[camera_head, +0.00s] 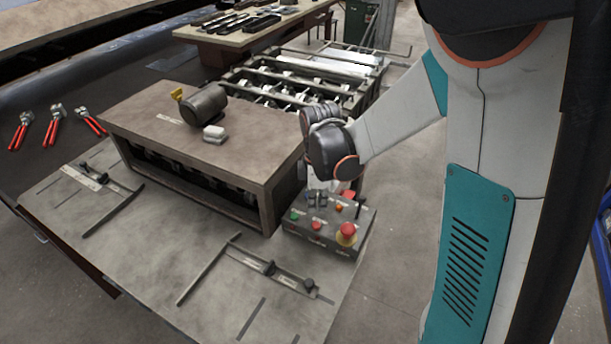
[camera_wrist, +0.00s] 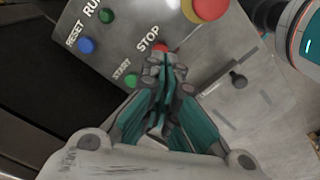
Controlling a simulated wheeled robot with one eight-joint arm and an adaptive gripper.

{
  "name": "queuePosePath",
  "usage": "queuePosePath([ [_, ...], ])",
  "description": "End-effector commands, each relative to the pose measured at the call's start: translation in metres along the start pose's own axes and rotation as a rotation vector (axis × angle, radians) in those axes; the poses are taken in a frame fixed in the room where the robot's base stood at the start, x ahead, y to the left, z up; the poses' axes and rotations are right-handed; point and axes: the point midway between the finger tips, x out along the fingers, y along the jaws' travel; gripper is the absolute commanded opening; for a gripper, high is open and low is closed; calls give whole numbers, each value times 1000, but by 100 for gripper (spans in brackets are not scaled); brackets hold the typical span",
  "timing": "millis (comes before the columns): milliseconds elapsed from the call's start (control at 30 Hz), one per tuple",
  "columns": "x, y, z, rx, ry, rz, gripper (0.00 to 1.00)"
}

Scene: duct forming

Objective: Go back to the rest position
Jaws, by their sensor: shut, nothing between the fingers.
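My gripper (camera_head: 318,197) is at the near end of the machine, just above the grey control box (camera_head: 318,245). In the wrist view the teal-sided fingers of my gripper (camera_wrist: 168,62) are shut together with nothing between them. Their tips overlap the red STOP button (camera_wrist: 162,46), which is partly hidden; I cannot tell whether they touch it. The green START button (camera_wrist: 130,81), blue RESET button (camera_wrist: 86,45) and green RUN button (camera_wrist: 106,16) show beside them. A large red emergency knob (camera_head: 347,230) stands on the box's right side.
A brown-topped machine (camera_head: 190,125) with a motor (camera_head: 205,103) stands left of my arm, with a roller frame (camera_head: 300,75) behind. Metal guides (camera_head: 270,267) lie on the grey table (camera_head: 150,250). Red-handled tools (camera_head: 55,130) lie far left. Open floor (camera_head: 395,270) shows right of the table.

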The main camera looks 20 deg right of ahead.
Motion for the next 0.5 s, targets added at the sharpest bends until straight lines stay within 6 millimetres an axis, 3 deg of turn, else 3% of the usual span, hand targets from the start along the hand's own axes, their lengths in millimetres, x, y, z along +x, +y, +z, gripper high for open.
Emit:
queuePosePath([
  [267,-6,-4,1,38,5,17,0],
  [500,-32,-20,5,221,39,99,0],
])
